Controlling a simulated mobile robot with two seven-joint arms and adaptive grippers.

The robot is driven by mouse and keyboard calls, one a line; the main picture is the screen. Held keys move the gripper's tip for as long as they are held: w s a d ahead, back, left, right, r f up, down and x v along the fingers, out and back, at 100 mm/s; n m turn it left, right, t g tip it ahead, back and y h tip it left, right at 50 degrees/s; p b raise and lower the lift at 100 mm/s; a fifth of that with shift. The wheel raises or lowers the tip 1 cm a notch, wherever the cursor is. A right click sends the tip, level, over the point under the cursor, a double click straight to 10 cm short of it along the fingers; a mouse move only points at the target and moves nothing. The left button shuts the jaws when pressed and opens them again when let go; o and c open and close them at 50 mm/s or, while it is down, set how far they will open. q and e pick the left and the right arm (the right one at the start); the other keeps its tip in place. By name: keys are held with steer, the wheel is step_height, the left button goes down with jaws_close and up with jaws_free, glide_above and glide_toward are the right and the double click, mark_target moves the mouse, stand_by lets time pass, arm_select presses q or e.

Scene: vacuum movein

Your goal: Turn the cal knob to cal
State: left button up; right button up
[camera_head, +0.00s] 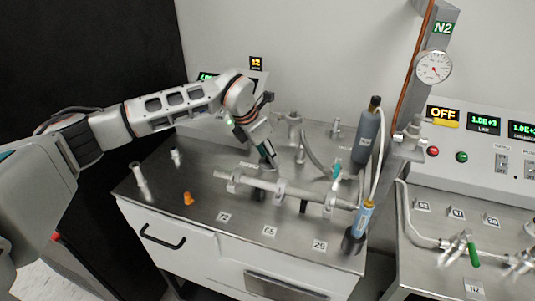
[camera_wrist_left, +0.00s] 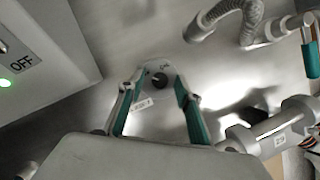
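The cal knob (camera_wrist_left: 159,80) is a small dark round knob on a pale plate with small lettering, which I cannot read. In the left wrist view it lies between and beyond my left gripper's two teal-edged fingers (camera_wrist_left: 158,92), which are spread apart. I cannot tell whether they touch it. In the head view my left gripper (camera_head: 268,160) points down over the steel bench top, behind the horizontal pipe. The knob is not clearly visible there, behind the gripper. My right gripper is not in view.
A horizontal pipe assembly (camera_head: 285,190) runs close in front of the left gripper. Grey and blue cylinders (camera_head: 367,135) stand to the right. A corrugated hose (camera_wrist_left: 245,18) and a teal-handled valve (camera_wrist_left: 311,50) show in the wrist view.

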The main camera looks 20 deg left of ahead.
arm_select(q)
jaws_close()
